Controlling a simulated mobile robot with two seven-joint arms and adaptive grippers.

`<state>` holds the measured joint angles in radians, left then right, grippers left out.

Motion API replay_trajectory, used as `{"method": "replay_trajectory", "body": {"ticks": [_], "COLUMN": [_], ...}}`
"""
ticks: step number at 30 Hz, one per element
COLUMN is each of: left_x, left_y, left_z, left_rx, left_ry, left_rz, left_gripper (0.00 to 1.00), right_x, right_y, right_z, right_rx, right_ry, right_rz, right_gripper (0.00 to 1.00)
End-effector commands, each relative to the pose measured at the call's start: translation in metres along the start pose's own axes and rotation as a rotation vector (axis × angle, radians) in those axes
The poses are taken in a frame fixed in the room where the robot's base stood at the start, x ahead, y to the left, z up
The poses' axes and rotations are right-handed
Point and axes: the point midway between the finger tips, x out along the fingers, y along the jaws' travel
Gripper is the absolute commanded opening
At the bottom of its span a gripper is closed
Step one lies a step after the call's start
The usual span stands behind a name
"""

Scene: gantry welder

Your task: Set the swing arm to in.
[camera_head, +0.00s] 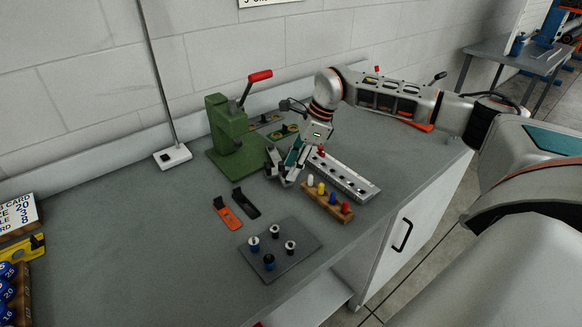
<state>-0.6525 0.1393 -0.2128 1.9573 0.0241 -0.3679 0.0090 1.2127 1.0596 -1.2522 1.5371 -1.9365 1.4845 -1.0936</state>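My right gripper (283,172) reaches down over the bench at the right side of a green press-like machine (231,130). Its fingers are small and overlap in this view, so I cannot tell whether they are open or shut or touch anything. The machine has a lever (248,88) with a red handle, tilted up to the right. No part is clearly recognisable as the swing arm; it may be hidden behind my gripper or wrist. My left gripper is not in view.
A grey rail with holes (345,178) and a wooden block with coloured pegs (327,201) lie right of my gripper. Orange (227,212) and black (245,203) clips and a dark plate with several posts (280,248) lie nearer. The left bench is mostly clear.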

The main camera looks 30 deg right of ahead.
Motion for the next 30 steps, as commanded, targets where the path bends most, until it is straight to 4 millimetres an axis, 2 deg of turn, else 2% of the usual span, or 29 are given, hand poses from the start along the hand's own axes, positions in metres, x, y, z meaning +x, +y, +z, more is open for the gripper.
{"method": "replay_trajectory", "body": {"ticks": [3, 11, 12, 16, 25, 30], "left_x": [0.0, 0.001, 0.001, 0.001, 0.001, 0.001], "left_y": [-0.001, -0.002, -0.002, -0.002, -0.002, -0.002], "left_z": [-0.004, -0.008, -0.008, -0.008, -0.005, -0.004], "left_rx": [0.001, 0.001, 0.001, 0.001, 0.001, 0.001], "left_ry": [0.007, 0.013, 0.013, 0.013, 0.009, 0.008], "left_rz": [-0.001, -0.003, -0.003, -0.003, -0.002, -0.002], "left_gripper": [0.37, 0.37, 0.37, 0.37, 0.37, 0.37], "right_x": [0.007, 0.009, 0.009, 0.009, 0.011, 0.018], "right_y": [0.0, 0.0, 0.0, 0.0, -0.002, -0.011], "right_z": [0.001, 0.0, 0.0, 0.0, 0.004, 0.022], "right_rx": [-0.001, -0.001, -0.001, -0.001, 0.006, 0.037], "right_ry": [-0.001, -0.001, -0.001, -0.001, -0.001, -0.002], "right_rz": [-0.001, -0.001, -0.001, -0.001, -0.004, -0.017], "right_gripper": [0.36, 0.36, 0.33, 0.0, 0.0, 0.0]}}
